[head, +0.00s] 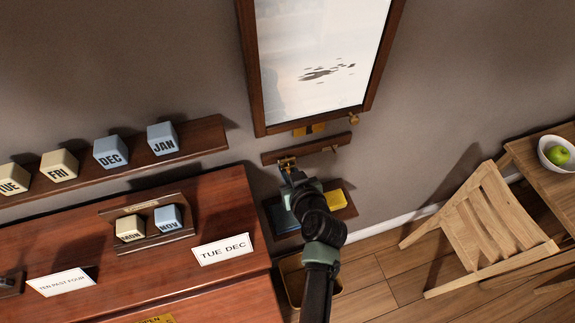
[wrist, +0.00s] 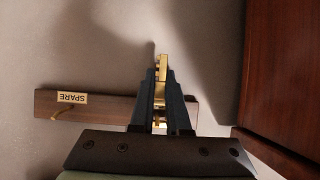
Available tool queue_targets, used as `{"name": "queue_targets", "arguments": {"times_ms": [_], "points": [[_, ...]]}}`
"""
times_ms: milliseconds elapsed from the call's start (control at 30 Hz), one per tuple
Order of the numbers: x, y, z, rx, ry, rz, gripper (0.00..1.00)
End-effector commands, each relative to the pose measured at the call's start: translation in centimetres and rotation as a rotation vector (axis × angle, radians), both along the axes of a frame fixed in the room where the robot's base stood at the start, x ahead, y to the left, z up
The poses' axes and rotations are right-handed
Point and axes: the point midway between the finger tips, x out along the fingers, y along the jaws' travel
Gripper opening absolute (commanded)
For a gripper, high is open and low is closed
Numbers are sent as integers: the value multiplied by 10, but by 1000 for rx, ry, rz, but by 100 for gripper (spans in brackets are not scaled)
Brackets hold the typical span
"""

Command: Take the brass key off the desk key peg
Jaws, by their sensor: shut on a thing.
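A dark wooden key rail (head: 310,151) is fixed to the wall under the framed panel; it also shows in the wrist view (wrist: 105,104). The brass key (wrist: 162,65) shows as a narrow gold piece between my fingertips, and a bit of brass shows in the head view (head: 287,162). My gripper (head: 289,170) is at the rail's left end, shut on the key; its fingers also show in the wrist view (wrist: 160,85). The fingers hide the peg there, so I cannot tell whether the key still hangs on it. The other peg (wrist: 62,114), by a SPARE label (wrist: 72,98), is empty.
The red-brown desk (head: 200,215) stands close on the left. Below the rail a small shelf (head: 345,212) holds blue and yellow items, with a bin (head: 293,283) beneath. The framed panel (head: 320,60) is just above. A wooden chair (head: 480,225) stands right.

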Motion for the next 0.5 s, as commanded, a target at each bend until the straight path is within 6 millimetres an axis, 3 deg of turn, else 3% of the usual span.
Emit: {"name": "queue_targets", "arguments": {"times_ms": [500], "points": [[0,0,8,-1,-1,1,0]]}}
